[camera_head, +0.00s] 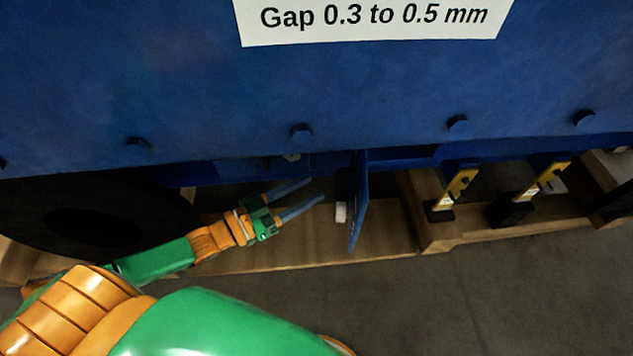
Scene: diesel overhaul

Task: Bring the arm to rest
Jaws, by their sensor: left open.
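My left arm, green and orange, comes in from the lower left and reaches under the blue engine body (300,90). My left gripper (302,194) is open, with its two blue-grey fingers apart and nothing visible between them. The fingers point right, toward a small white piece (341,212) beside an upright blue plate (359,200). A gap shows between the fingertips and the white piece. My right gripper is not in view.
A wooden pallet or shelf (370,241) lies under the engine. Two yellow and black tools or brackets (461,184) (543,183) stand at the right. A dark wheel (90,215) is at left. A white sign (370,18) is above. Grey floor (480,300) is clear in front.

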